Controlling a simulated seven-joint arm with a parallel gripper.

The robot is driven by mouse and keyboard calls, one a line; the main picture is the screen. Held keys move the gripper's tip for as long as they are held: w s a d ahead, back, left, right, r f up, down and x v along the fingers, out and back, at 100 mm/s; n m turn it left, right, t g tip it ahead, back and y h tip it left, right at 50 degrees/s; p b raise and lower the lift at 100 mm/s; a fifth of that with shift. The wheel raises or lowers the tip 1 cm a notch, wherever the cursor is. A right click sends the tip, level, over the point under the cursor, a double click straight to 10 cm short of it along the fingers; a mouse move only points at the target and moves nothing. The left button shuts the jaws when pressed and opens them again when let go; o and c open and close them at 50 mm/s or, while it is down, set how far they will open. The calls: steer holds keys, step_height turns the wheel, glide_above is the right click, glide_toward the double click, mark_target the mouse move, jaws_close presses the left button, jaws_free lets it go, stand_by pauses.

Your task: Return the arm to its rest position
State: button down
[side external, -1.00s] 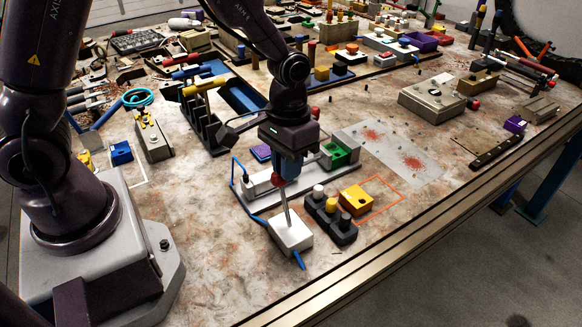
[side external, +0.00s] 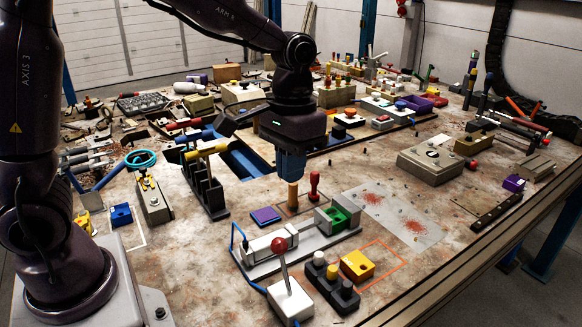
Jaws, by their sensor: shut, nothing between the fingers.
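My gripper (side external: 291,170) hangs pointing down above the middle of the table (side external: 330,270), its blue fingers closed with nothing held. A tan wooden peg (side external: 293,196) shows directly below the fingertips in the picture; how far apart they are in depth I cannot tell. A red-handled stamp (side external: 314,183) stands just to the right of the peg. The lever with a red ball knob (side external: 280,243) rises from a white box (side external: 290,301) at the front, clear of my gripper.
A grey fixture with a green block (side external: 345,212) lies in front. A yellow block (side external: 357,264) sits beside a dark button box (side external: 331,287). A black rack with a yellow handle (side external: 205,180) stands left. A grey box (side external: 430,160) is at right.

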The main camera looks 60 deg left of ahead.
steer(key=s+a+r+t, duration=0.2)
steer(key=s+r+t, duration=0.1)
steer(key=s, duration=0.4)
steer(key=s+a+r+m+t, duration=0.1)
steer(key=s+a+r+t, duration=0.1)
steer(key=s+r, duration=0.3)
steer(key=s+t, duration=0.1)
steer(key=s, duration=0.1)
steer(key=shift+s+a+y, duration=0.3)
steer(key=shift+s+y, duration=0.05)
steer(key=shift+y, duration=0.05)
